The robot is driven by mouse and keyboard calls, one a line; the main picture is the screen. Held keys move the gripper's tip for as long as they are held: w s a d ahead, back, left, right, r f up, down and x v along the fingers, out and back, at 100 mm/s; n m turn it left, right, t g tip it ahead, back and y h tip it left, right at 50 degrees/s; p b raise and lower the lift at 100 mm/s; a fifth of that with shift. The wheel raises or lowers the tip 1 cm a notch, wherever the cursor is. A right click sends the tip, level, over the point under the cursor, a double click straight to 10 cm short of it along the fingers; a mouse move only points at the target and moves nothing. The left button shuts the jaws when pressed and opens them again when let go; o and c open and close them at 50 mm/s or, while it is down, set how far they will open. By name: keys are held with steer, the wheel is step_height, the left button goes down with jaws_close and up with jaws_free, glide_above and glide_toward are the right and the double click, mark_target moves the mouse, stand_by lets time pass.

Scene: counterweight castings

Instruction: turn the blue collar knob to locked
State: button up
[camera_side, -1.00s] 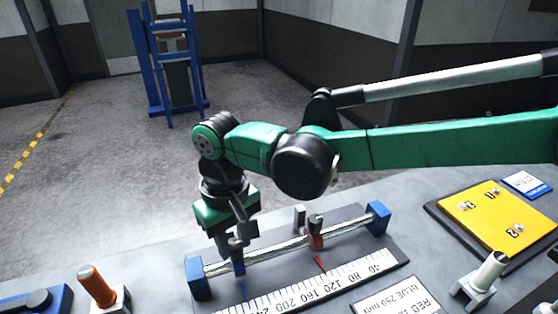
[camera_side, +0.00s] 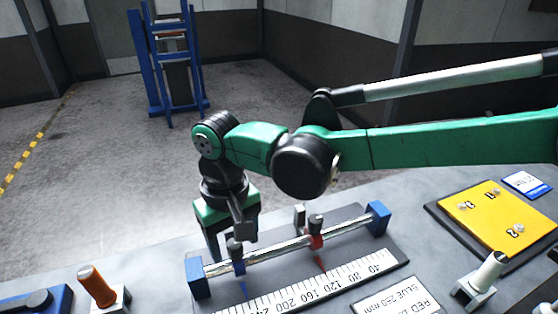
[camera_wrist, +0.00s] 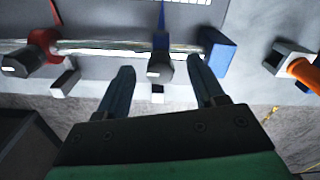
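The blue collar (camera_side: 238,266) sits on the silver rail (camera_side: 275,246) near its left end in the side view. Its dark knob (camera_side: 235,246) stands on top; in the wrist view the knob (camera_wrist: 159,70) shows a small pale mark. My gripper (camera_side: 232,247) is open over the blue collar. In the wrist view the two fingers of my gripper (camera_wrist: 161,66) lie on either side of the knob, with a gap to each. I cannot tell how deep the fingertips are.
A red collar (camera_side: 316,241) with its own dark knob sits farther right on the rail. Blue end blocks (camera_side: 199,281) hold the rail. A white scale (camera_side: 320,289) lies in front. An orange-handled (camera_side: 97,287) and a white-handled fixture (camera_side: 487,272) stand at either side.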

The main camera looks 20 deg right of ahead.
mark_target(234, 243)
steer(key=shift+r, duration=2.8)
steer(key=shift+d+r, duration=0.15)
steer(key=shift+d, duration=0.15)
steer(key=s+d+r+m+t+y, duration=0.1)
steer(key=d+r+t, duration=0.1)
steer(key=d, duration=0.8)
steer(key=s+d+r+m+t, duration=0.1)
steer(key=d+r+t, duration=0.15)
steer(key=d, duration=0.85)
steer(key=s+d+f+t+h, duration=0.1)
steer(key=s+d+f+t, duration=0.1)
steer(key=s+d+f, duration=0.2)
steer(key=shift+s+d+f+m+t, duration=0.2)
steer(key=shift+s+d+m+t, duration=0.2)
steer(key=shift+d, duration=0.8)
